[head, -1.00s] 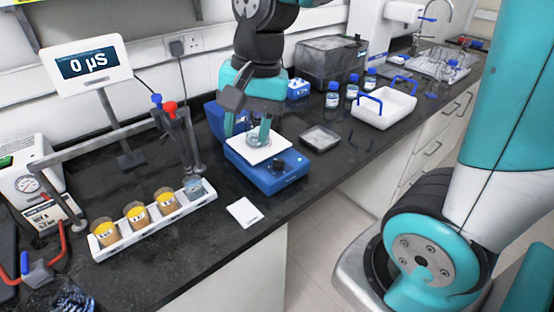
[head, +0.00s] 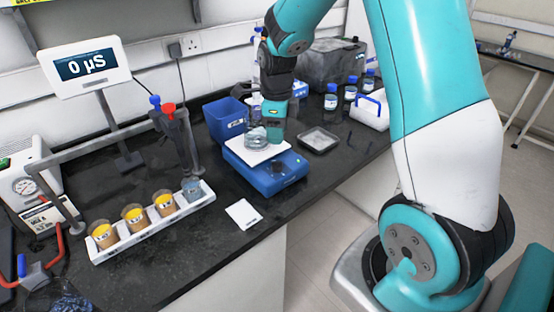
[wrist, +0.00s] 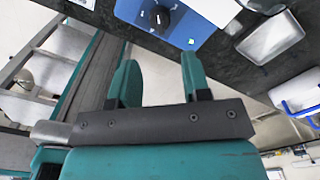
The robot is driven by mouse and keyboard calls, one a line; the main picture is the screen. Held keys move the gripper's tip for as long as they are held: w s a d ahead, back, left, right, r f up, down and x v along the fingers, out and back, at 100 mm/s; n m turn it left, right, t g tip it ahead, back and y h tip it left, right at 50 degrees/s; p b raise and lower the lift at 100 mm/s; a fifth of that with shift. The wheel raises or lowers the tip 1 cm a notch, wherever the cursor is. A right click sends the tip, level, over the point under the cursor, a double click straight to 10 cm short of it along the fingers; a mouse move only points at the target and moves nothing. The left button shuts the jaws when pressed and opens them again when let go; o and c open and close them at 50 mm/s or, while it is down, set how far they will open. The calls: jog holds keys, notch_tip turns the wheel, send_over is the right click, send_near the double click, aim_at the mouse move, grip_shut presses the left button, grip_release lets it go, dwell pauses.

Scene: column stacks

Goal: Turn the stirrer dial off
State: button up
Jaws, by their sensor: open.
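The blue stirrer (head: 262,181) with a white top plate stands on the black bench, and a clear beaker (head: 255,141) sits on the plate. Its black dial (wrist: 157,18) shows at the top of the wrist view, on the blue body beside the plate. In the head view the dial is small and dark on the stirrer's right side. My gripper (head: 275,138) points down over the stirrer, beside the beaker. In the wrist view its two teal fingers (wrist: 158,70) are apart with nothing between them. The dial lies beyond the fingertips, apart from them.
A shallow grey dish (head: 319,140) lies right of the stirrer, and a white card (head: 242,214) in front. A blue bin (head: 225,118) stands behind. A white rack (head: 150,224) with several beakers is at left. Blue-capped bottles (head: 331,100) stand at back right.

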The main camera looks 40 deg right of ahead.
aim_at(277, 161)
notch_tip(277, 161, down, 10)
jog(key=shift+p, duration=0.65)
jog(key=shift+c, duration=0.4)
jog(key=c, duration=0.6)
